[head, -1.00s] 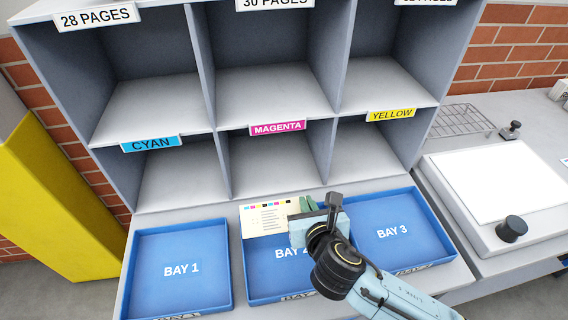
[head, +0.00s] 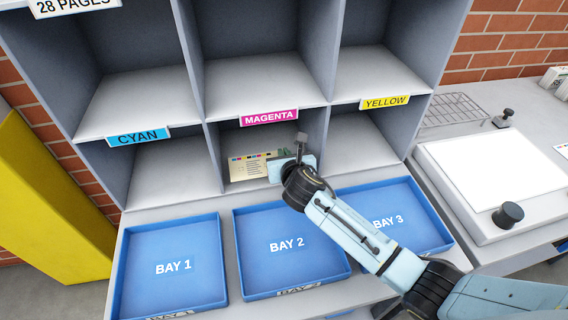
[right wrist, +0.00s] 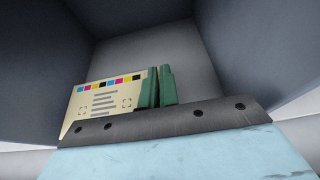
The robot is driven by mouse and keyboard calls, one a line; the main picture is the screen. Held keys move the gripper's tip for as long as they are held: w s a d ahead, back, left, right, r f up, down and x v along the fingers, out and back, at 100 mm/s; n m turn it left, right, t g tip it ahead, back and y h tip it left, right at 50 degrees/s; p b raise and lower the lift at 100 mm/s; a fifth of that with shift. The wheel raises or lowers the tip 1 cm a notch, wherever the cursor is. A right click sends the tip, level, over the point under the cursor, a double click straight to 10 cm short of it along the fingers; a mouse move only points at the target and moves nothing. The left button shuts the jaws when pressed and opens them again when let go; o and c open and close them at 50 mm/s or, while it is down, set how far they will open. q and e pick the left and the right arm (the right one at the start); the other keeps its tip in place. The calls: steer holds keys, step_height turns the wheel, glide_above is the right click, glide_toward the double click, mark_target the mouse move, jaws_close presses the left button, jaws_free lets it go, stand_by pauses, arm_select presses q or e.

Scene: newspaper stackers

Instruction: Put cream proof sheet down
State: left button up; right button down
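The cream proof sheet (head: 250,168) has a row of colour patches and grey text lines. It is in the lower middle compartment, under the MAGENTA label (head: 269,118). My right gripper (head: 286,155) reaches into the front of that compartment. In the right wrist view its green fingers (right wrist: 156,87) are close together at the right edge of the proof sheet (right wrist: 103,98), which stands roughly upright. The fingers appear shut on that edge. The sheet's lower edge is hidden behind the gripper body, so I cannot tell whether it touches the shelf. My left gripper is not in view.
Blue trays BAY 1 (head: 171,300), BAY 2 (head: 245,258) and BAY 3 (head: 432,222) lie empty in front. The CYAN (head: 139,137) and YELLOW (head: 384,102) compartments are empty. Grey dividers flank the middle compartment. A white-topped device (head: 492,170) stands at the right.

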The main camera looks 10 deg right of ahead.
step_height(320, 180, down, 3)
steer(key=shift+b, duration=0.4)
steer(key=shift+w+f, duration=0.15)
steer(key=shift+w, duration=0.05)
steer(key=shift+f, duration=0.1)
steer(key=c, duration=1.6)
jaws_free()
steer(key=shift+c, duration=0.2)
steer(key=shift+s+r, duration=0.15)
steer(key=shift+r, duration=0.05)
steer(key=p+v, duration=0.2)
steer(key=v, duration=0.9)
steer(key=shift+s+r+p, duration=0.15)
steer(key=shift+s+p, duration=0.15)
